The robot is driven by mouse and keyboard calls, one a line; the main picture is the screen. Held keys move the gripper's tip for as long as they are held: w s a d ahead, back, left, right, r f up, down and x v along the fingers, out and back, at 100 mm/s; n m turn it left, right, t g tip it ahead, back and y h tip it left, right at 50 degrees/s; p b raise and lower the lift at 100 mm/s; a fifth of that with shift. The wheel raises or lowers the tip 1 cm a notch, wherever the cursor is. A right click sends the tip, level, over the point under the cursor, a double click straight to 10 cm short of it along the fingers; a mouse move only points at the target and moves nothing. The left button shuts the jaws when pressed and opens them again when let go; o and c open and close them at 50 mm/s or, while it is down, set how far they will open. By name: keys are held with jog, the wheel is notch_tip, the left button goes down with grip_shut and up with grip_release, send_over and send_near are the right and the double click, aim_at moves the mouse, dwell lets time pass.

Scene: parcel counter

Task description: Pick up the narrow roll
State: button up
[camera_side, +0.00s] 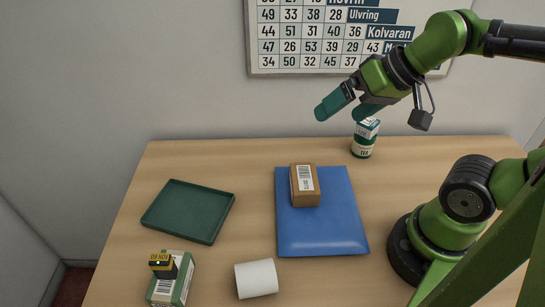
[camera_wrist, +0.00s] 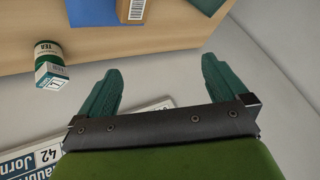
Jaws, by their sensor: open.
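A white roll (camera_side: 256,278) lies on its side at the front of the counter, in front of the blue mat. It is the only roll I see, and nothing beside it shows whether it is narrow. It is not in the wrist view. My gripper (camera_side: 341,112) is raised high above the back of the counter, far from the roll. Its two green fingers are spread apart with nothing between them; they also show open in the wrist view (camera_wrist: 161,66).
A brown box (camera_side: 301,196) with a barcode sits on the blue mat (camera_side: 320,240). A green tray (camera_side: 164,222) lies left. A green-white carton (camera_side: 184,285) with a black-yellow dater (camera_side: 161,261) stands front left. A tea container (camera_side: 364,148) stands at the back, below my gripper.

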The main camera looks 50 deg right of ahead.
jog(key=n+g+h, duration=0.1)
jog(key=g, duration=0.6)
send_over(255, 271)
notch_tip(255, 271, down, 7)
jog(key=m+h, duration=0.1)
jog(key=m, duration=0.3)
jog(key=f, duration=1)
jog(key=shift+w+a+f, duration=0.1)
jog(key=shift+a+f, duration=0.15)
jog(key=shift+d+f, duration=0.2)
jog(key=shift+f, duration=1.15)
jog(key=shift+d+f, duration=0.15)
jog(key=shift+f, duration=1.2)
jog(key=c, duration=1)
